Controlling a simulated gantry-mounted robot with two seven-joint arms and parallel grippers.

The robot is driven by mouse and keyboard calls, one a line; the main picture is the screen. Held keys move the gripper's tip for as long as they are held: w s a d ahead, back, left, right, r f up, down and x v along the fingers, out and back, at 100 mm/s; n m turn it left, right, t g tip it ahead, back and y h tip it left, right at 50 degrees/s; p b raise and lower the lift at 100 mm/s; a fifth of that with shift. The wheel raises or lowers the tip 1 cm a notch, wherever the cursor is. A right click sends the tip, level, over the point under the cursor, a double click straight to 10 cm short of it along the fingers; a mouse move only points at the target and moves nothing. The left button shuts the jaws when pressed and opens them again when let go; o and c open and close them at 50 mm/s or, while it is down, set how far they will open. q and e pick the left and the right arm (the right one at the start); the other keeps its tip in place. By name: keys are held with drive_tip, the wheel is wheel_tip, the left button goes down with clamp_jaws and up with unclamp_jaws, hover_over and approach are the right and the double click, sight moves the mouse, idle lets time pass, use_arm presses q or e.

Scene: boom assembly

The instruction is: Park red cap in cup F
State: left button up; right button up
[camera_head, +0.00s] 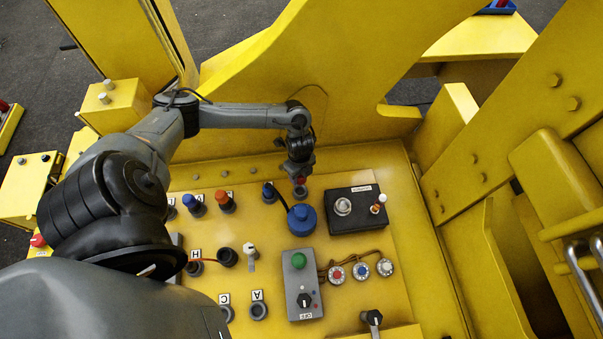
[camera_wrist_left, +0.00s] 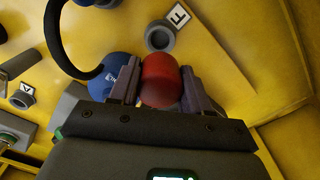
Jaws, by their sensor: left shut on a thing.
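My left gripper (camera_head: 300,178) is shut on the red cap (camera_wrist_left: 161,80), which sits between its two fingers in the left wrist view. The cap also shows as a small red spot under the fingers in the head view (camera_head: 301,181). Cup F (camera_wrist_left: 160,36) is a grey ring beside its F label (camera_wrist_left: 180,15). It lies just beyond the cap in the wrist view, and its opening shows there. In the head view the cup (camera_head: 301,192) is just below the cap in the picture. The cap looks apart from the cup; its height above it is hard to tell. My right gripper is not in view.
A blue round connector (camera_head: 301,219) with a black cable stands close to the gripper. A black box (camera_head: 356,222) with a knob and a small lever is to the right. Several capped cups, a grey green-button box (camera_head: 302,287) and yellow walls surround the panel.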

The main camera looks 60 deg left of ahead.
use_arm(q)
drive_tip(key=shift+f+b, duration=3.1)
drive_tip(key=shift+b, duration=0.05)
drive_tip(key=shift+f+b, duration=0.55)
drive_tip(key=shift+f, duration=0.65)
drive_tip(key=o, duration=1.1)
drive_tip(key=shift+r, duration=0.1)
wheel_tip(320, 180, up, 9)
drive_tip(key=shift+w+r, duration=0.1)
drive_tip(key=shift+r, duration=0.1)
drive_tip(key=shift+r+p, duration=0.3)
drive_tip(key=shift+r, duration=0.3)
